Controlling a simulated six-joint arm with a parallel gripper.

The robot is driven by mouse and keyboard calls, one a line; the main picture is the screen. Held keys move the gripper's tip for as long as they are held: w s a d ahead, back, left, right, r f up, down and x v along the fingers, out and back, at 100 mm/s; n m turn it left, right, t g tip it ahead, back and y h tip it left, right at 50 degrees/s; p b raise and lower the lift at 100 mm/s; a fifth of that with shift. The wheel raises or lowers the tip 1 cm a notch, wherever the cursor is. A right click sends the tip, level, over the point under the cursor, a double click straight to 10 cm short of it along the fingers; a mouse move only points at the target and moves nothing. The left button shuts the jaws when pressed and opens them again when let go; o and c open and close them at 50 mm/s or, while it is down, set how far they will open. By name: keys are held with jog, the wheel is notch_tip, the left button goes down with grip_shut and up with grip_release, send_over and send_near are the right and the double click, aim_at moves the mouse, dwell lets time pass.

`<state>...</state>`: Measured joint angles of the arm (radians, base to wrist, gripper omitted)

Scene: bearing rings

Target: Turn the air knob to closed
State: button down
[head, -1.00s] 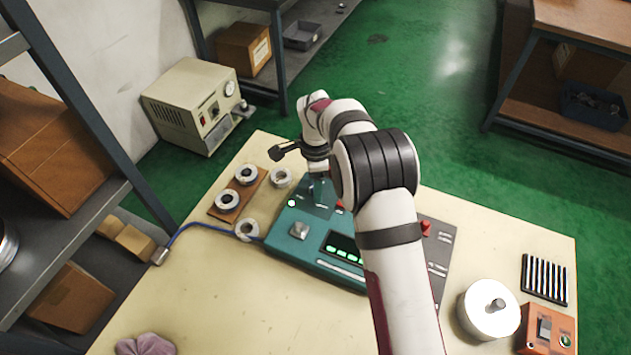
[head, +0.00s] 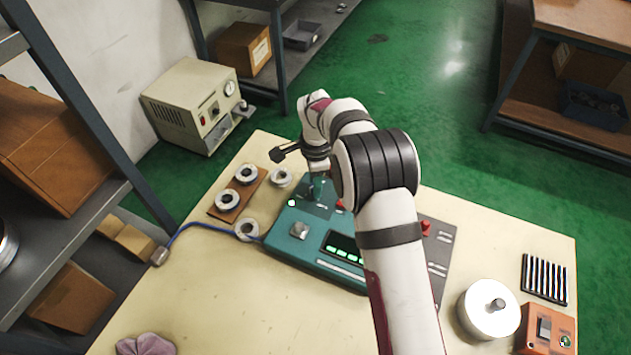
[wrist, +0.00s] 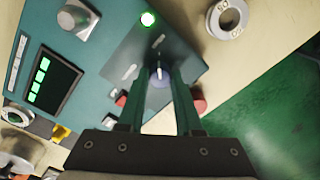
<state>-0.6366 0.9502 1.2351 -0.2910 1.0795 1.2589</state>
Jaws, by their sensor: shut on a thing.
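The air knob (wrist: 159,79) is a small round blue-grey knob with a pale pointer line, on a dark plate of the teal control box (head: 283,246). My gripper (wrist: 160,70) has its two green fingers on either side of the knob and is shut on it. In the wrist view the pointer line runs roughly up and down. Pale marks lie on the plate beside the knob, too small to read. A green lamp (wrist: 148,19) is lit near the plate. In the head view my arm hides part of the box and most of the knob area.
A square grey knob (head: 299,230) and a display (head: 345,247) with green bars are on the same box. Metal rings (head: 228,200) lie on and beside a brown board at left. A white cylinder (head: 484,318) and an orange box (head: 535,323) stand at right.

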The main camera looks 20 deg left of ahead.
jog(key=n, duration=0.8)
jog(key=shift+n, duration=0.3)
jog(key=n, duration=0.4)
jog(key=shift+g, duration=0.3)
jog(key=shift+n, duration=2.2)
jog(key=c, duration=0.6)
grip_release()
